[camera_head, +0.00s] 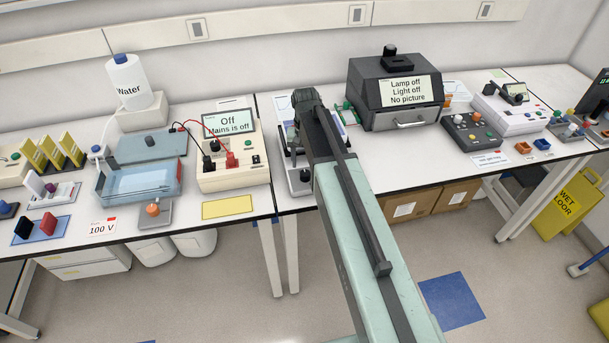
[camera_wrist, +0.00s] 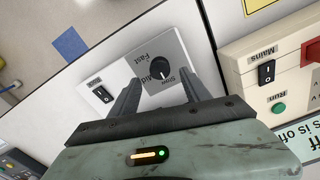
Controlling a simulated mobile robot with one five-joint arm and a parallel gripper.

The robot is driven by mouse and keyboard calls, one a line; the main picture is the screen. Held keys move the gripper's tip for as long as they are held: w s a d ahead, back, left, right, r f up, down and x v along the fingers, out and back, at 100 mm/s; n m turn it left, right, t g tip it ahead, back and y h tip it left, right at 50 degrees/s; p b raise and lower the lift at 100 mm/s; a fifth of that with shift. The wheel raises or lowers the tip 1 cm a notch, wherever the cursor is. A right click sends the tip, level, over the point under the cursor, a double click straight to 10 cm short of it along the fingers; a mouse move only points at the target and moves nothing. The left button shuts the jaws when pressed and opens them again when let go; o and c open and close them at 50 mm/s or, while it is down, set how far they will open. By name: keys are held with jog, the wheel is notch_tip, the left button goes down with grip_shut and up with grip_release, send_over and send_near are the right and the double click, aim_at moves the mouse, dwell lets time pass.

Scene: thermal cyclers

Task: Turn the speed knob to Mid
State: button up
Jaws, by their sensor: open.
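The speed knob (camera_wrist: 160,68) is a round black dial on a light grey panel (camera_wrist: 123,73) in the wrist view. The words Fast, Mid and Slow are printed around it, partly covered by the knob. A pale pointer line shows on its lower side; which word it points to is too small to tell. My gripper (camera_wrist: 160,84) is open and empty, one finger to the left of the knob and one to the right, apart from it as far as I can see. In the head view my arm hides the knob.
A cream power supply (camera_head: 233,165) reading "Off, Mains is off" stands close by. A black imaging box (camera_head: 395,92) stands behind on the right bench.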

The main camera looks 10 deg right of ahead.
aim_at(305, 173)
notch_tip(305, 173, down, 6)
jog(key=b, duration=0.4)
jog(key=shift+r+b, duration=0.1)
jog(key=shift+b, duration=0.2)
jog(key=shift+r, duration=0.1)
jog(key=shift+a, duration=0.1)
grip_shut()
jog(key=shift+m, duration=0.3)
jog(key=m, duration=1.3)
